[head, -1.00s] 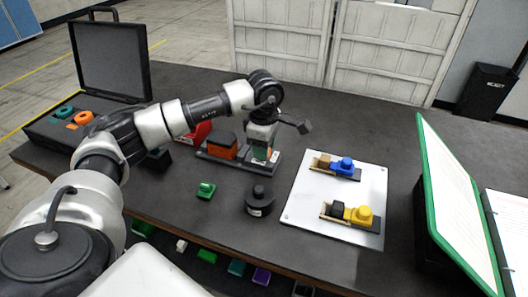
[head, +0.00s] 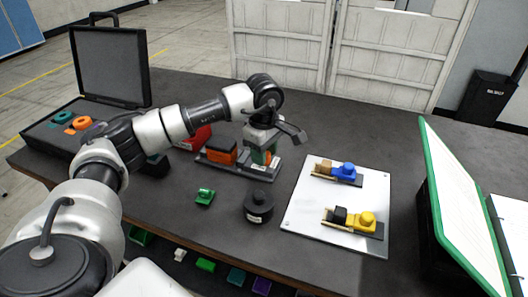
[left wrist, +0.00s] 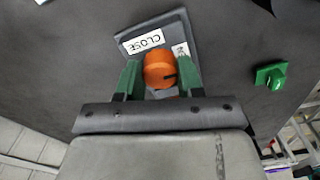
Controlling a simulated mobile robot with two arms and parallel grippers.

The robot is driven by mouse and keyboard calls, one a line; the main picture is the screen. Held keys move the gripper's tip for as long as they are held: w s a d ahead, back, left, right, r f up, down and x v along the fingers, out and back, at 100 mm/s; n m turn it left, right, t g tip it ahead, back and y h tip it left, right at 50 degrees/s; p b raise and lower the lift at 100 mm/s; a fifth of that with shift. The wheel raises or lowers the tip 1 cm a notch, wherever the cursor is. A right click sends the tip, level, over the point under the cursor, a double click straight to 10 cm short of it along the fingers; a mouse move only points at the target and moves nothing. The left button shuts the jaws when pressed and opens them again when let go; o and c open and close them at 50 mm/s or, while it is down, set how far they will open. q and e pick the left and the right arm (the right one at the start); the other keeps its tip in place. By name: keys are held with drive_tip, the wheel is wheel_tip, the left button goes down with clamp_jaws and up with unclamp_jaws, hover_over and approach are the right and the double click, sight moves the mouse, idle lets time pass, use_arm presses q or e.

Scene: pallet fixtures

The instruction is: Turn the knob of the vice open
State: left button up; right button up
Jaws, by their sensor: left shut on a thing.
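The vice has a long dark base (head: 262,171) and an orange block (head: 222,151) at its left part. It lies on the dark table, beyond the small green part. My left gripper (left wrist: 159,82) points down over the vice's right end. In the left wrist view its green fingers stand on either side of the round orange knob (left wrist: 159,67) and are shut on it. The knob has a dark mark at its right side. A white label reading CLOSE (left wrist: 143,42) is beside it; a second label is partly hidden. My right gripper is not in view.
A small green part (head: 204,197) and a round black weight-like object (head: 258,206) stand in front of the vice. A white board (head: 310,215) with blue and yellow clamps lies to the right. An open black case (head: 110,65) is at the left, and a green-framed panel (head: 440,190) at the right.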

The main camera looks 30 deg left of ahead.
use_arm(q)
drive_tip(key=o, duration=0.9)
drive_tip(key=shift+r, duration=0.1)
drive_tip(key=shift+o, duration=0.2)
wheel_tip(320, 180, up, 11)
drive_tip(key=shift+b, duration=0.4)
